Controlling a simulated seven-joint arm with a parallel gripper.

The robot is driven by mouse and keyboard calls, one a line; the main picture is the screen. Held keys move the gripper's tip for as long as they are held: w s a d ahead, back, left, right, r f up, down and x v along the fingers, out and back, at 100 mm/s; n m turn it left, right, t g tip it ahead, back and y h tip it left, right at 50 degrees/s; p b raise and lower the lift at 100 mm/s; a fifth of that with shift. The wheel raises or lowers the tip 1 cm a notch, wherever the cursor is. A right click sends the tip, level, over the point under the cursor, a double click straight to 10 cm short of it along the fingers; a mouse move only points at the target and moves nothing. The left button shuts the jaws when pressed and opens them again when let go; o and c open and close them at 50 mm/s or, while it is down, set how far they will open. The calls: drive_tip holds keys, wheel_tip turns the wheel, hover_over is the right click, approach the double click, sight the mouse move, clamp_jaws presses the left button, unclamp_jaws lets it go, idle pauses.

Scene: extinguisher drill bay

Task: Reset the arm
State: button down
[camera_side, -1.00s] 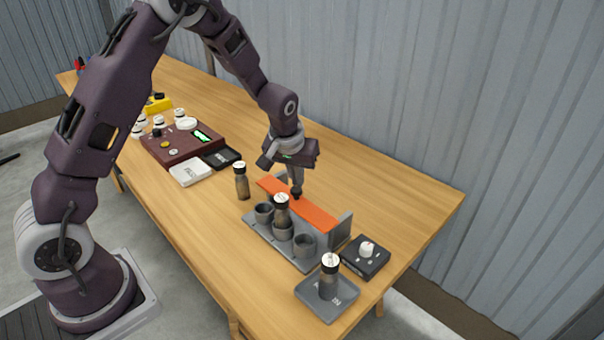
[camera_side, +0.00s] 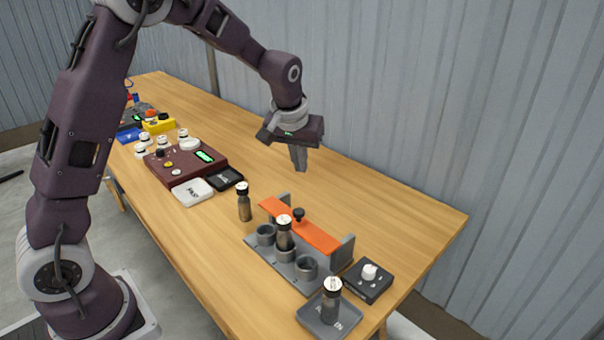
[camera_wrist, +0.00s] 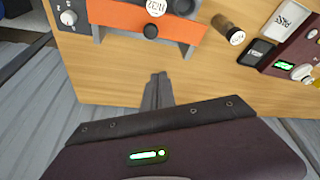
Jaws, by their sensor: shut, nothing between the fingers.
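My gripper (camera_side: 299,160) is shut and empty. It hangs in the air above the table, up and behind the orange bar (camera_side: 300,226) of the grey holder. In the wrist view my closed fingers (camera_wrist: 157,88) point at bare wood near the table edge. The orange bar has a black knob (camera_side: 298,214) on top, apart from my fingers; both also show in the wrist view, the knob (camera_wrist: 151,31) and the bar (camera_wrist: 125,19). The grey holder (camera_side: 262,249) has several cups in front of the bar, and a dark bottle with a white cap (camera_side: 284,234) stands in the middle cup.
A bottle (camera_side: 244,204) stands left of the holder. Another bottle (camera_side: 331,303) stands on a grey tray (camera_side: 352,317). A black box with a white knob (camera_side: 369,279) sits at right. A maroon console (camera_side: 180,165) and pads lie farther left. A corrugated wall (camera_side: 430,110) runs behind the table.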

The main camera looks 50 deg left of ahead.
drive_tip(key=shift+r, duration=0.2)
drive_tip(key=s+d+r+m+t+h, duration=0.1)
drive_tip(key=s+d+r, duration=0.1)
drive_tip(key=s+r, duration=0.4)
drive_tip(key=s+d+r+m, duration=0.1)
drive_tip(key=s+d+r, duration=0.2)
drive_tip(key=s+r, duration=0.35)
drive_tip(key=s+d+f+m, duration=0.1)
drive_tip(key=s, duration=0.8)
drive_tip(key=s+d+f+m+t, duration=0.1)
drive_tip(key=s+d+m, duration=0.1)
drive_tip(key=s, duration=0.8)
drive_tip(key=shift+s+f+h, duration=0.15)
drive_tip(key=shift+f+h, duration=0.1)
drive_tip(key=shift+h, duration=0.15)
